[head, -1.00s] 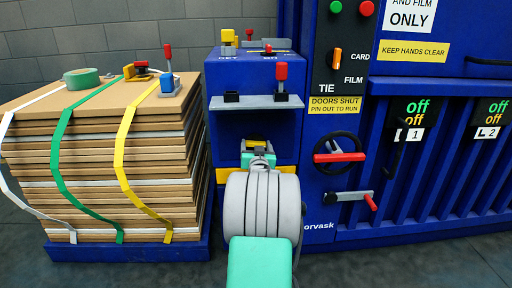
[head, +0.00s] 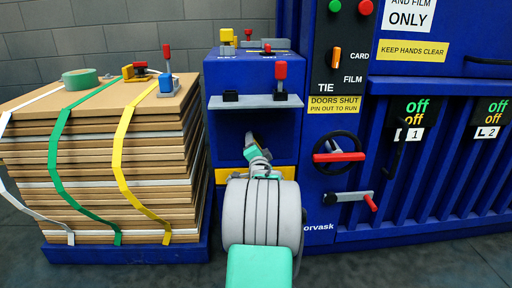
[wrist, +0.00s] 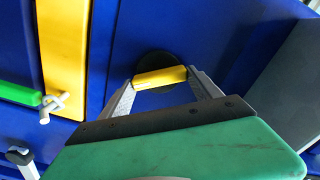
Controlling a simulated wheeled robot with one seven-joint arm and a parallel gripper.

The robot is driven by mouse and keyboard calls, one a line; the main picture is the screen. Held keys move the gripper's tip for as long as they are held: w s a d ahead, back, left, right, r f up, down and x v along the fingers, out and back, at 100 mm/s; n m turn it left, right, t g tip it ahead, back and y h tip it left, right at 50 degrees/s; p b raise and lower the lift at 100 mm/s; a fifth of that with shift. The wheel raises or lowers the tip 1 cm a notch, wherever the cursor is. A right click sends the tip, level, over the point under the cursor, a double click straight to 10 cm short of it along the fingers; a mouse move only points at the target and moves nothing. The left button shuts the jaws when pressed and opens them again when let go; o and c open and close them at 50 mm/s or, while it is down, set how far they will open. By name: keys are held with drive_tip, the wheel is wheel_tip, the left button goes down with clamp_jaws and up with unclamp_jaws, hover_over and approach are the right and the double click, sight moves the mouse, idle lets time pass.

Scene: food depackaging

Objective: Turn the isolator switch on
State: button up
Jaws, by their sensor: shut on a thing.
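The isolator switch shows in the wrist view as a yellow handle (wrist: 160,77) in front of a round black disc (wrist: 153,61) on a blue face. My gripper (wrist: 161,78) is shut on the yellow handle, one grey fingertip at each end. In the head view my gripper (head: 250,140) reaches into the recess under the grey shelf of the blue cabinet (head: 228,160). It is tilted there, and my arm and gripper hide most of the switch.
Above the recess a grey shelf (head: 255,102) carries a red-topped lever (head: 281,78). Left stands a strapped cardboard stack (head: 120,160) with small tools on top. Right are a red-and-black handwheel (head: 339,157) and a red-tipped lever (head: 349,197). A yellow panel (wrist: 62,50) lies beside the switch.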

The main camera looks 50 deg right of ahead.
drive_tip(key=m, duration=0.6)
drive_tip(key=shift+f, duration=0.15)
drive_tip(key=shift+m, duration=0.3)
drive_tip(key=o, duration=1.4)
drive_tip(key=p+v, duration=0.2)
drive_tip(key=v, duration=0.6)
drive_tip(key=shift+p, duration=0.3)
